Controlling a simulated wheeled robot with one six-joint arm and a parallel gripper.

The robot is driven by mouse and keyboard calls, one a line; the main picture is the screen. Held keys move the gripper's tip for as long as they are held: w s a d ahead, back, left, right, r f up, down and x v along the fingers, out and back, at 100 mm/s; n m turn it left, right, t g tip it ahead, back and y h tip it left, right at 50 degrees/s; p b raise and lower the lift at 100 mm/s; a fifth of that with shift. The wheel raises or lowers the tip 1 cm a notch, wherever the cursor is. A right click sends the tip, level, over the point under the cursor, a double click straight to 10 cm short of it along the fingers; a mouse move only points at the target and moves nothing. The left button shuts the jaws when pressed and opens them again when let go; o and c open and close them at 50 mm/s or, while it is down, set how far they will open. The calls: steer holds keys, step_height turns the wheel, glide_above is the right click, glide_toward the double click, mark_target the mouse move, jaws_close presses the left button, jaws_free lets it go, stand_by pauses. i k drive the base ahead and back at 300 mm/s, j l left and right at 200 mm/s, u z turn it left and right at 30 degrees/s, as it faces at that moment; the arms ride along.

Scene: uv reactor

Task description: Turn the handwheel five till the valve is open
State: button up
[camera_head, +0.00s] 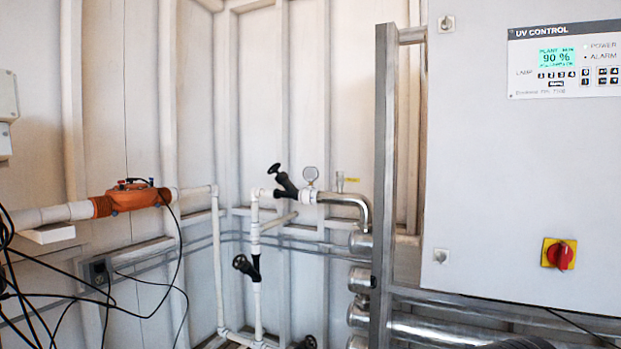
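Several black handwheels show on the white pipework. One handwheel (275,169) sits at the upper end of a tilted black valve (288,186) near the gauge. Another handwheel (241,263) is on a black valve (256,268) in the vertical pipe below. A third dark handwheel (308,342) is partly cut off at the bottom edge. No number is readable on them, so I cannot tell which one is handwheel five, nor whether any valve is open. My gripper is not in view.
An orange flow meter (135,197) and loose black cables (30,290) are at left. A dark shape at the bottom right is unclear.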

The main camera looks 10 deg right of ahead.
mark_target(274, 168)
steer(key=i+j, duration=0.1)
steer(key=j, duration=0.35)
steer(key=i+j+z, duration=0.1)
steer(key=j, duration=0.35)
steer(key=i+j+z, duration=0.1)
steer(key=j, duration=0.35)
